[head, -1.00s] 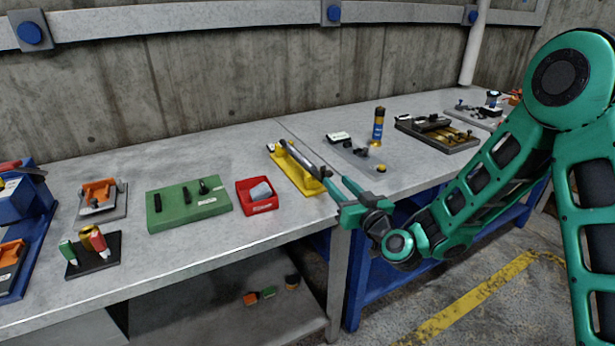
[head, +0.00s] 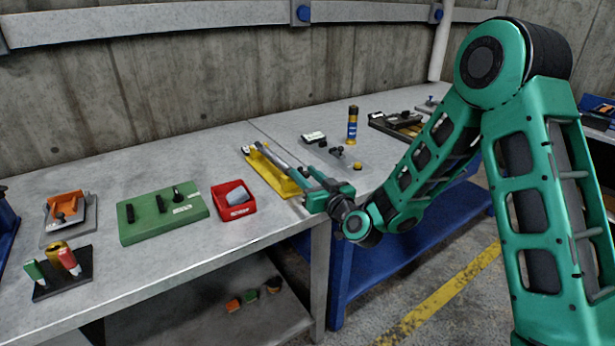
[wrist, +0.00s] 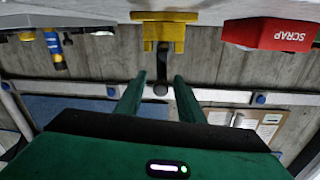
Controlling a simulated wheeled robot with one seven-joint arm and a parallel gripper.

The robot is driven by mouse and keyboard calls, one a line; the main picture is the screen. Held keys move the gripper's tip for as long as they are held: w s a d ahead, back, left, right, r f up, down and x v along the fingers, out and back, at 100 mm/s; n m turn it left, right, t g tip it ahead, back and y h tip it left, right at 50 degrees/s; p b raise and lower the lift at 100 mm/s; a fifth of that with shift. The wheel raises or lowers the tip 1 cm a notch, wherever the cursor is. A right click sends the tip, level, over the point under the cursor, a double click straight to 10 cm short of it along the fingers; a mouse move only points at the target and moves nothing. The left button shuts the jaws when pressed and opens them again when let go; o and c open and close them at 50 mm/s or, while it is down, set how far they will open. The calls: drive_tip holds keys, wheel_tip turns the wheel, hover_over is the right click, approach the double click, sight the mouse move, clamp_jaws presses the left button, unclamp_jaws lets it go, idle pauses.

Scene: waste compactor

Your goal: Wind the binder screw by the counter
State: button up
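A yellow bracket (head: 268,172) with a long grey metal rod lying along it sits on the grey bench near the front edge; it looks like the binder screw. In the wrist view the yellow bracket (wrist: 165,30) is at the top, with the rod's dark round end (wrist: 160,89) pointing toward me. My gripper (head: 303,176) is at the near end of the bracket, at the bench edge. In the wrist view my gripper (wrist: 159,78) is open, with one green finger on each side of the rod end. Contact with the rod cannot be told. No counter is clearly readable.
A red scrap bin (head: 233,208) stands left of the bracket, with a green board (head: 160,214) beyond it. A grey plate with small parts (head: 335,153) and a blue-and-yellow canister (head: 352,125) are to the right. A lower shelf (head: 215,315) holds small parts.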

clamp_jaws()
drive_tip(key=shift+d, duration=0.25)
drive_tip(key=shift+a, duration=0.25)
